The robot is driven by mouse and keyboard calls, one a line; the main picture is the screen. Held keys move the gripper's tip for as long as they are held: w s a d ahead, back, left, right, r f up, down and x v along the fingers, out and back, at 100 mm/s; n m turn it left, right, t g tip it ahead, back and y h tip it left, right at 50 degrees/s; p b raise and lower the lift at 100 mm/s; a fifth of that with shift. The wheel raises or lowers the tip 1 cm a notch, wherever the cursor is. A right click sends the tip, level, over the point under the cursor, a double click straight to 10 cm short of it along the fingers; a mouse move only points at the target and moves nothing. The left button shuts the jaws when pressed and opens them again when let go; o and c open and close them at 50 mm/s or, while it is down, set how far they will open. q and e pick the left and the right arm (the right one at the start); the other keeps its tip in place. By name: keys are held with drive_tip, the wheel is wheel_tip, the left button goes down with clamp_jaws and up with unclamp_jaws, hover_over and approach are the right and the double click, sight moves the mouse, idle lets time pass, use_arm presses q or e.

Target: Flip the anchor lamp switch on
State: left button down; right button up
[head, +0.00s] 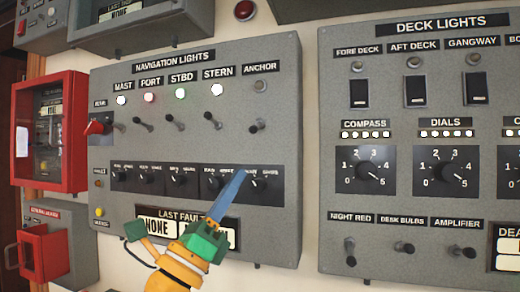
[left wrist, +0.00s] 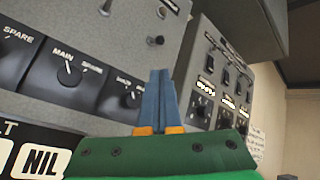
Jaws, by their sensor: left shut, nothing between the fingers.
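The anchor switch (head: 257,126) is a small dark toggle on the grey navigation lights panel (head: 118,178), under the ANCHOR label (head: 261,68). Its lever appears to slant the opposite way from the neighbouring levers. The anchor lamp (head: 260,86) above it is dark. My left gripper (head: 242,178) is shut and empty, its blue fingers pointing up, below and left of the switch and apart from it. In the left wrist view the fingers (left wrist: 161,88) are together, with a toggle (left wrist: 155,40) above them that looks like the anchor switch. My right gripper is not in view.
The mast, port, starboard and stern lamps (head: 217,90) are lit above their toggles. A row of rotary knobs (head: 150,179) lies behind my fingers. The deck lights panel (head: 335,120) stands to the right, across a narrow gap. A red box (head: 75,130) is at left.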

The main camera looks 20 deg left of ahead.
sight(257, 127)
use_arm(q)
drive_tip(key=p+x, duration=0.2)
drive_tip(key=x, duration=0.2)
drive_tip(key=p+x, duration=0.2)
drive_tip(key=x, duration=0.3)
drive_tip(key=shift+s+r+p, duration=0.2)
drive_tip(key=shift+r+p, duration=0.05)
drive_tip(key=shift+p, duration=0.15)
drive_tip(key=shift+w+d+r, duration=0.15)
drive_tip(key=shift+w+r, duration=0.1)
drive_tip(key=shift+w, duration=0.1)
